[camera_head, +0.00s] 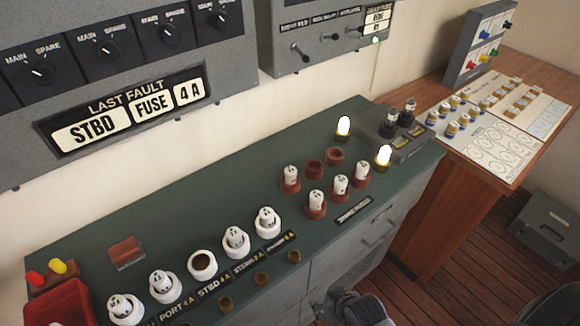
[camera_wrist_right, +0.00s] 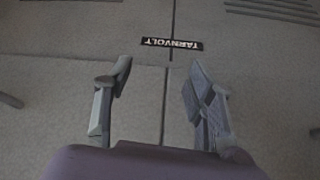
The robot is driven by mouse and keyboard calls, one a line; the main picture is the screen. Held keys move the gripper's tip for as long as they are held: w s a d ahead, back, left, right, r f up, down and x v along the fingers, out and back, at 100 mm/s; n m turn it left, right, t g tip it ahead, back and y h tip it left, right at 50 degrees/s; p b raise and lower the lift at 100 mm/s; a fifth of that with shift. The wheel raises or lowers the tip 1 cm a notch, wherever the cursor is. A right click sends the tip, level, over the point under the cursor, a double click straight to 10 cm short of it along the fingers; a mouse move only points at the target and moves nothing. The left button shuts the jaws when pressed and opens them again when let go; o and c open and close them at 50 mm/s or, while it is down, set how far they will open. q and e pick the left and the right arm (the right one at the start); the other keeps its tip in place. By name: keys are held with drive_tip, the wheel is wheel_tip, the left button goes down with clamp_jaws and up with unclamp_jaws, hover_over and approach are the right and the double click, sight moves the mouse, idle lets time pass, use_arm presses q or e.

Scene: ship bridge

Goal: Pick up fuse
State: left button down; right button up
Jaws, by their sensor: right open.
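White fuses stand in a front row of white sockets on the green bench top (camera_head: 215,185) in the head view. One white socket (camera_head: 203,264) at the STBD 4A label is empty. Behind and right, white fuses (camera_head: 316,201) stand in several brown holders; two brown holders (camera_head: 315,170) are empty. Fuses with coloured bands (camera_head: 451,127) stand on the pale board at right. My right gripper (camera_head: 345,304) is low in front of the bench, apart from every fuse. In the wrist view its fingers (camera_wrist_right: 157,82) are spread and empty, facing the cabinet front. My left gripper is not in view.
A fault panel (camera_head: 130,110) reads STBD, FUSE, 4 A. A grey device with dark cylinders (camera_head: 389,122) and two glowing lamps (camera_head: 344,127) stand at the bench's right. A red bin (camera_head: 62,303) is at the left corner. The bench's back middle is clear.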

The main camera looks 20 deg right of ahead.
wheel_tip(320, 180, up, 22)
drive_tip(key=w+t+p, duration=0.2)
drive_tip(key=p, duration=0.1)
drive_tip(key=t+y, duration=0.1)
drive_tip(key=t, duration=0.6)
approach(292, 171)
drive_tip(key=x, duration=0.1)
drive_tip(key=p+x, duration=0.1)
drive_tip(key=x, duration=0.1)
drive_tip(key=p+x, duration=0.1)
drive_tip(key=shift+w+d+f, duration=0.1)
drive_tip(key=shift+w+d, duration=0.15)
drive_tip(key=shift+d, duration=0.05)
drive_tip(key=shift+w+a+f, duration=0.1)
drive_tip(key=shift+w+f, duration=0.1)
drive_tip(key=shift+w, duration=0.2)
drive_tip(key=x, duration=0.1)
drive_tip(key=p+x, duration=0.1)
drive_tip(key=x, duration=0.1)
drive_tip(key=p+x, duration=0.1)
drive_tip(key=shift+w+a, duration=0.25)
drive_tip(key=shift+a, duration=0.15)
drive_tip(key=shift+w+f, duration=0.15)
drive_tip(key=shift+w, duration=0.25)
drive_tip(key=shift+s, duration=0.1)
drive_tip(key=shift+c, duration=0.5)
clamp_jaws()
